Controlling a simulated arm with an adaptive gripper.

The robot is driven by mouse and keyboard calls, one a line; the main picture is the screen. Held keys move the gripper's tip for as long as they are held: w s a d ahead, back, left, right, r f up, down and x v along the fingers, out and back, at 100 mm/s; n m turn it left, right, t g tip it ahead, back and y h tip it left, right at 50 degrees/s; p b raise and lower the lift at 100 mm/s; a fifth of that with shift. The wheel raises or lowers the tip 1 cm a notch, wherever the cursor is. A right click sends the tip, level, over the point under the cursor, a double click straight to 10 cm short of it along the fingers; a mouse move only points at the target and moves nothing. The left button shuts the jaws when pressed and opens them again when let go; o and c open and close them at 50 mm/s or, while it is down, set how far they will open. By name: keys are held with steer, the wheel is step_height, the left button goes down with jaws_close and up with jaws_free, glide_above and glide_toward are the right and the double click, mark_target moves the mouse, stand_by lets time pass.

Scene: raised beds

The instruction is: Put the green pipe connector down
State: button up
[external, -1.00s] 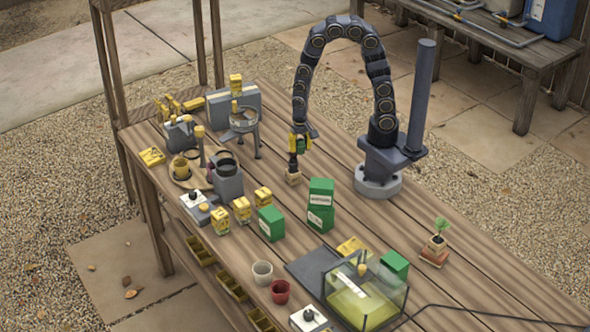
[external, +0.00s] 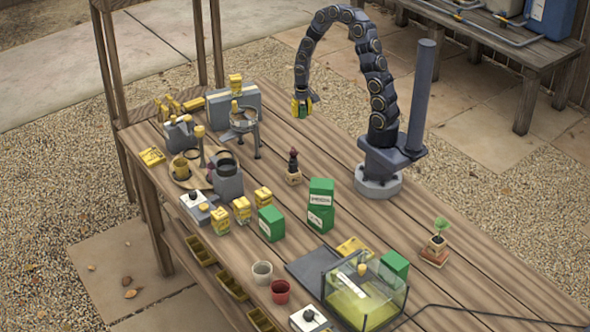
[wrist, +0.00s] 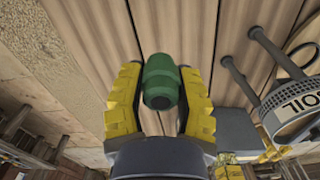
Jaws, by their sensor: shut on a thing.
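My gripper (external: 301,107) is raised above the back part of the wooden table (external: 330,255). Its yellow fingers are shut on the green pipe connector (wrist: 160,82), which sits between them in the wrist view. In the external view the connector (external: 301,111) shows only as a small green patch between the fingers. Bare planks lie below it in the wrist view.
A small dark figure on a tan block (external: 293,177) stands on the table below. A grey stand with a ring (external: 243,120) is to the left. A glass tank (external: 365,290) is at the front right. Bare planks lie around the tan block.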

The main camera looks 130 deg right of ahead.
steer(key=w+d+f, duration=0.2)
steer(key=d+f, duration=0.1)
steer(key=d, duration=0.4)
glide_above(276, 132)
step_height(276, 132, down, 6)
steer(key=shift+f, duration=1.55)
steer(key=shift+f, duration=0.15)
steer(key=o, duration=0.9)
steer(key=shift+c, duration=0.2)
